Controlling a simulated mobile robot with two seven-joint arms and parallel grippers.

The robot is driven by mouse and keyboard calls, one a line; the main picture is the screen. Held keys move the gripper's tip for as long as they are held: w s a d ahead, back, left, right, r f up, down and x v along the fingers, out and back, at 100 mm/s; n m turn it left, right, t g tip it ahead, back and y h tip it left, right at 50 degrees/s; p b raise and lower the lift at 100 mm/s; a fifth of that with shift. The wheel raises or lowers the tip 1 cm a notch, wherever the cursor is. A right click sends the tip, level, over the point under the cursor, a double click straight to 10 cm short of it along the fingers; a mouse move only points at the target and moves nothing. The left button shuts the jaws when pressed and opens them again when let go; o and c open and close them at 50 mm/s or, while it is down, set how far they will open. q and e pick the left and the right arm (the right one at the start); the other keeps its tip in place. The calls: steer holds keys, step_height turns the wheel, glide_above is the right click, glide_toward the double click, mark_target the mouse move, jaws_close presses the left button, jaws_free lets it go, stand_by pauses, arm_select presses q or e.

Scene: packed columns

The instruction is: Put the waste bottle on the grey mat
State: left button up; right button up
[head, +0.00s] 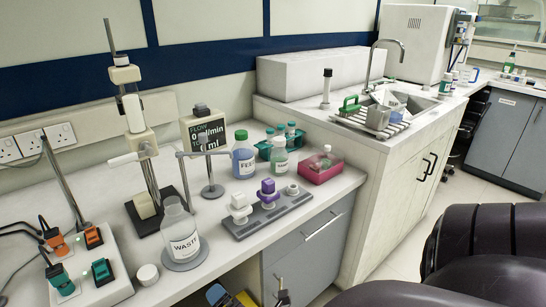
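The waste bottle (180,232) is clear, has an open neck and carries a white label reading WASTE. It stands upright at the front of the white bench in the head view. Under it is a round grey mat (199,259), whose rim shows around the bottle's base. A small white cap (148,274) lies on the bench to the left of the mat. Neither of my grippers can be made out in the head view, and nothing is seen touching the bottle.
A grey rack (243,231) with white and purple columns stands right of the bottle. A stand (146,227) is behind it, and a white box with orange and green connectors (90,283) is at left.

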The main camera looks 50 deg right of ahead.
arm_select(q)
steer(key=shift+s+a, duration=0.15)
arm_select(e)
steer(key=s+f+m+g+y, duration=0.3)
steer(key=s+f+m, duration=0.4)
steer(key=s+m, duration=0.5)
steer(key=m+y, duration=0.1)
steer(key=m, duration=0.4)
steer(key=shift+s+f, duration=0.25)
steer(key=shift+f, duration=0.05)
steer(key=shift+a, duration=0.1)
arm_select(q)
step_height(320, 180, up, 3)
steer(key=p, duration=0.4)
steer(key=shift+a, duration=0.1)
arm_select(e)
step_height(320, 180, up, 3)
steer(key=shift+s+r, duration=0.1)
arm_select(q)
steer(key=shift+r, duration=0.1)
arm_select(e)
steer(key=shift+w+r, duration=0.15)
steer(key=shift+w, duration=0.1)
